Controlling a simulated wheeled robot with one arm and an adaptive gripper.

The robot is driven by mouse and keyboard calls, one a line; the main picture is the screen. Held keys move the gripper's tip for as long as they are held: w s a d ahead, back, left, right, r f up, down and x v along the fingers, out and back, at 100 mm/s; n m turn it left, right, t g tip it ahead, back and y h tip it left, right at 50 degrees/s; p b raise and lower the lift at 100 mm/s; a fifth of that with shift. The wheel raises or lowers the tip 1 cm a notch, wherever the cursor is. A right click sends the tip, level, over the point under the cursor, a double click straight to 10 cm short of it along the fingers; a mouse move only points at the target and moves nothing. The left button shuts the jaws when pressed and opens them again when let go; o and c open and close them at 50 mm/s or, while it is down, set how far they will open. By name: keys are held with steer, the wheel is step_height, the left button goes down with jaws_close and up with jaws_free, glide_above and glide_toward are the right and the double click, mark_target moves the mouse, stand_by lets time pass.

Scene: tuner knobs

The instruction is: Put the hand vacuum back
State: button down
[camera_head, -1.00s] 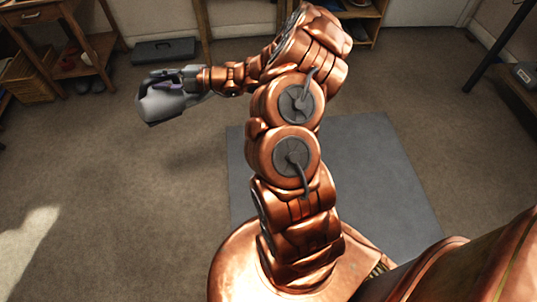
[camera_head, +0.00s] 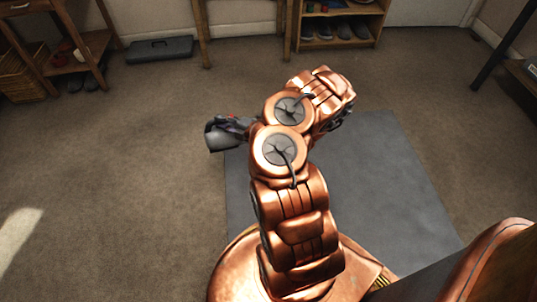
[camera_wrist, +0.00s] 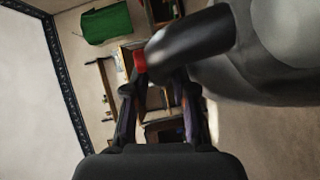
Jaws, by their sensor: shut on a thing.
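The hand vacuum has a smooth grey body (camera_wrist: 270,50), a black handle part (camera_wrist: 190,45) and a small red part (camera_wrist: 139,60) in the wrist view. My gripper (camera_wrist: 160,100) is shut on it, with one finger on each side of the black part. In the head view the vacuum (camera_head: 226,137) shows as a grey shape left of my arm, held above the floor near the mat's far left corner. My arm hides part of it and most of my gripper there. I cannot make out a holder or dock for it.
A grey mat (camera_head: 375,160) lies under my arm. A dark table leg (camera_head: 505,40) stands right. The left floor is open.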

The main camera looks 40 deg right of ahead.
steer(key=s+d+f+m+h+b, duration=0.1)
steer(key=s+d+f+h+b, duration=0.15)
steer(key=s+f, duration=0.45)
steer(key=s+d+f+m+h+b, duration=0.1)
steer(key=s+d+f+h+b, duration=0.2)
steer(key=f, duration=0.9)
steer(key=w+d+f+b, duration=0.2)
steer(key=w+d+b, duration=0.1)
steer(key=w, duration=0.5)
steer(key=w+d+f+y+b, duration=0.1)
steer(key=w+d+f+b, duration=0.1)
steer(key=w+b, duration=0.4)
steer(key=shift+w+d+f, duration=0.35)
steer(key=shift+w+d, duration=0.5)
steer(key=shift+w, duration=0.15)
steer(key=shift+f+y, duration=0.2)
steer(key=shift+y, duration=0.05)
steer(key=c, duration=0.9)
jaws_free()
steer(key=shift+s, duration=0.1)
steer(key=shift+c, duration=0.2)
steer(key=shift+f, duration=0.1)
